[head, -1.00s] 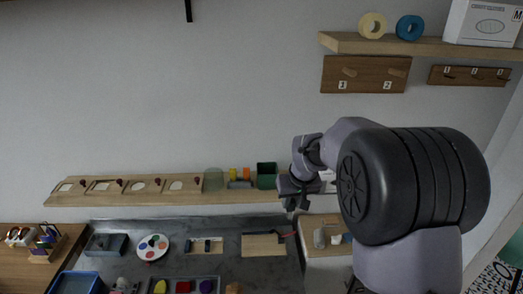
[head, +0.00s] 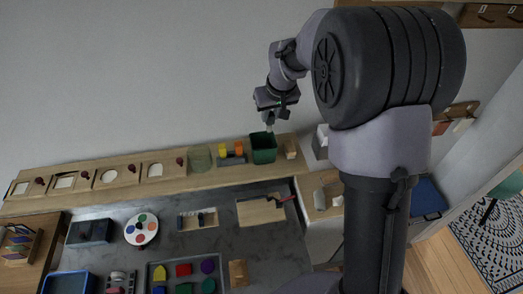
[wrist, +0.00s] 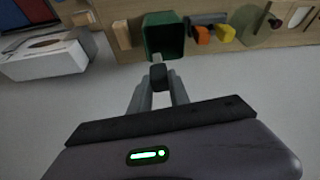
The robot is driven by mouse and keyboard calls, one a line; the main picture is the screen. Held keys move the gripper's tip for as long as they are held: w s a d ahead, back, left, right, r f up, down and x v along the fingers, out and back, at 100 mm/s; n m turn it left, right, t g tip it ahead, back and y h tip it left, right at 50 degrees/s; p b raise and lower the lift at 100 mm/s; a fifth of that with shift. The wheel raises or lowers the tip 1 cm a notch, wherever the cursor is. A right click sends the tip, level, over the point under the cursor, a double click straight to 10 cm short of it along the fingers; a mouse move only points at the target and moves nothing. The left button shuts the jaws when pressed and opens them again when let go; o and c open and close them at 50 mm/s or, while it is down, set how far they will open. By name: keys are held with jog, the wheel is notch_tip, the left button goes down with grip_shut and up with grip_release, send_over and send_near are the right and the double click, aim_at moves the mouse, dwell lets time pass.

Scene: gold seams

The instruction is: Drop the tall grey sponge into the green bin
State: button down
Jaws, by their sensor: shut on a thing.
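The green bin (head: 264,155) stands open-topped on the long wooden shelf in the head view. It also shows in the wrist view (wrist: 164,20), just beyond the fingers. My gripper (head: 270,118) is above the bin in the head view, and its fingers show in the wrist view (wrist: 158,78). It is shut on the grey sponge (wrist: 156,59), a small pale piece of which sticks out past the dark fingertips. The sponge also shows below the gripper in the head view (head: 270,129), over the bin's mouth. The fingers hide most of it.
On the shelf left of the bin are a caddy (head: 232,158) with orange and yellow things and a clear greenish jar (head: 201,160). A wooden block (head: 290,150) is close at its right. A grey work table (head: 180,250) with trays lies below.

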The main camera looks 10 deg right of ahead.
jog(key=f, duration=0.1)
jog(key=f+b, duration=0.1)
jog(key=shift+w+f, duration=0.2)
jog(key=shift+f, duration=0.2)
jog(key=shift+s+r, duration=0.1)
jog(key=c, duration=1.1)
grip_release()
jog(key=shift+c, duration=0.2)
jog(key=shift+r, duration=0.1)
jog(key=a+v, duration=0.1)
jog(key=v, duration=1.6)
jog(key=shift+d, duration=0.4)
jog(key=shift+r, duration=0.1)
jog(key=s+a+f+m+b, duration=0.2)
jog(key=s+f+m+b, duration=0.1)
jog(key=s+f+b, duration=1)
jog(key=s+a+f+m+t+y+b, duration=0.1)
jog(key=s+a+f+m+b, duration=0.1)
jog(key=s+f+b, duration=1.1)
notch_tip(320, 180, down, 9)
jog(key=b, duration=0.5)
jog(key=shift+s+a+m, duration=0.4)
